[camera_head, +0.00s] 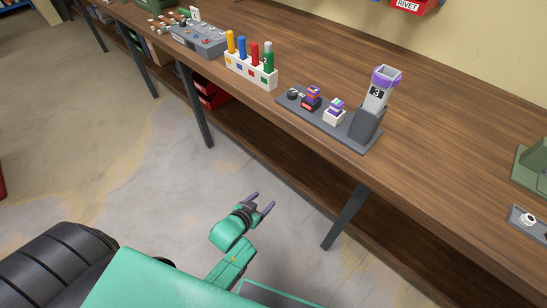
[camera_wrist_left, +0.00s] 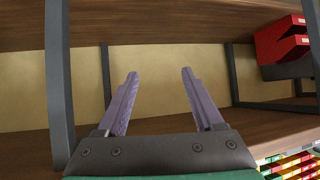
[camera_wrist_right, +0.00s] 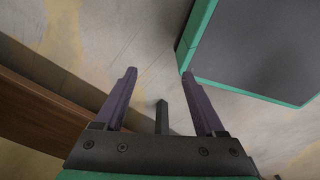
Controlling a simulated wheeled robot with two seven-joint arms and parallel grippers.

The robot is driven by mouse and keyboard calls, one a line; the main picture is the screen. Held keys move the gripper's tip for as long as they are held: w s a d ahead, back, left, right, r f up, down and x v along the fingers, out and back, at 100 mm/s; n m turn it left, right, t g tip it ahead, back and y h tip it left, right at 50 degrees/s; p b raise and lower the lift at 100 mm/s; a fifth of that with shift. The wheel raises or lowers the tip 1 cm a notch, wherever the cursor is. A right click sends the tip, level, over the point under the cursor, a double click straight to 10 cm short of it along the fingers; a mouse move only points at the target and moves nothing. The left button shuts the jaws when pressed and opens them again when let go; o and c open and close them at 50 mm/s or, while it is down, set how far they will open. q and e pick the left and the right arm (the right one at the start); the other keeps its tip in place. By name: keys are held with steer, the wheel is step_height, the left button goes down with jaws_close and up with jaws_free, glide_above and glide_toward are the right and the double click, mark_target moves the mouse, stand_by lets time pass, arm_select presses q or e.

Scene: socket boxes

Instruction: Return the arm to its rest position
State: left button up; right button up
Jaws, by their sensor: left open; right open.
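My left gripper (camera_head: 264,199) shows in the head view, in front of the bench's near edge and over the grey floor. Its two purple fingers are spread and nothing is between them. In the left wrist view the same gripper (camera_wrist_left: 159,74) is open and faces the space below the bench top. My right gripper is not seen in the head view. In the right wrist view it (camera_wrist_right: 159,74) is open and empty, with the floor behind it.
The wooden bench (camera_head: 455,195) runs diagonally across. On it stand a grey base (camera_head: 325,125) with small blocks and a tall holder (camera_head: 376,95), and a white rack (camera_head: 250,72) with coloured pegs. Red bins (camera_wrist_left: 280,42) sit under the bench. A bench leg (camera_head: 345,215) stands near my left gripper.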

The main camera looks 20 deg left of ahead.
arm_select(q)
steer(key=s+a+f+g+y+p, duration=0.1)
steer(key=s+a+f+g+p, duration=0.15)
steer(key=s+f, duration=0.45)
steer(key=s+a+f+g+p, duration=0.1)
steer(key=s+a+f+g, duration=0.15)
steer(key=s+f, duration=0.5)
steer(key=s+a+f+g, duration=0.2)
steer(key=s, duration=0.6)
steer(key=s+a+f+g+y+p, duration=0.1)
steer(key=s+a+f+g, duration=0.1)
steer(key=s, duration=0.5)
steer(key=shift+s+a+f+g, duration=0.15)
steer(key=shift+s+f+g, duration=0.25)
steer(key=shift+f, duration=0.05)
arm_select(e)
steer(key=s+r, duration=0.2)
steer(key=s, duration=0.1)
steer(key=s+d, duration=0.1)
steer(key=shift+s+r, duration=0.4)
arm_select(q)
steer(key=shift+o, duration=0.3)
